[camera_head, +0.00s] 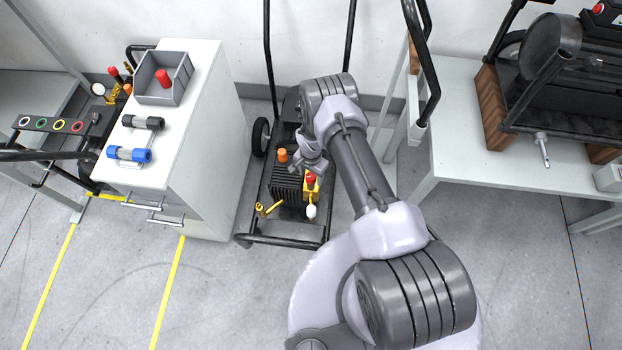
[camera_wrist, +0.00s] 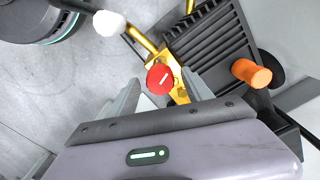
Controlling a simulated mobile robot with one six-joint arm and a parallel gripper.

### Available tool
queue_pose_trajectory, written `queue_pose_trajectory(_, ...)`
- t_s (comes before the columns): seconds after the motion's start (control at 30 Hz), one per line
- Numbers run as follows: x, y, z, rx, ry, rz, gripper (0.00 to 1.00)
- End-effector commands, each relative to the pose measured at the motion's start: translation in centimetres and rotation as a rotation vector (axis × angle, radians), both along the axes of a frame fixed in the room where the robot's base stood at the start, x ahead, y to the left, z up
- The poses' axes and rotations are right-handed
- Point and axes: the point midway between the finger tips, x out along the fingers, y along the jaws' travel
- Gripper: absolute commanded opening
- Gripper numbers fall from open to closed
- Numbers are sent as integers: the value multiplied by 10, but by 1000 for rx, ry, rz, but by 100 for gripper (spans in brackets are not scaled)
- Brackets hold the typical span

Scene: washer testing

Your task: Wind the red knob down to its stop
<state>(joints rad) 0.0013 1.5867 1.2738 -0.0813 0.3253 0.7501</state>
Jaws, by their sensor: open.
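The red knob (camera_wrist: 160,79) is round with a white line on its top face. It sits on a brass fitting (camera_wrist: 182,92) on a machine. In the head view the red knob (camera_head: 311,179) shows just below my gripper (camera_head: 314,168). In the wrist view my gripper (camera_wrist: 162,92) is open, one finger on each side of the knob's near edge. Whether a finger touches the knob, I cannot tell. The near part of the brass fitting is partly hidden by the gripper.
Beside the knob stand a black finned block (camera_wrist: 208,45), an orange cap (camera_wrist: 251,73) and a white knob (camera_wrist: 109,23). A black cart frame (camera_head: 283,242) surrounds the machine. A white cabinet (camera_head: 211,150) stands left, a table (camera_head: 455,135) right. Floor in front is clear.

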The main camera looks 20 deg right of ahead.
Motion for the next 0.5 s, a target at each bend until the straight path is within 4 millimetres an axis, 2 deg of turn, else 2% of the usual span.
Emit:
queue_pose_trajectory(0.1,0,0,-10,0,0,0,59)
queue_pose_trajectory(0.37,0,0,-11,0,0,0,59)
queue_pose_trajectory(0.5,0,0,-11,0,0,0,35)
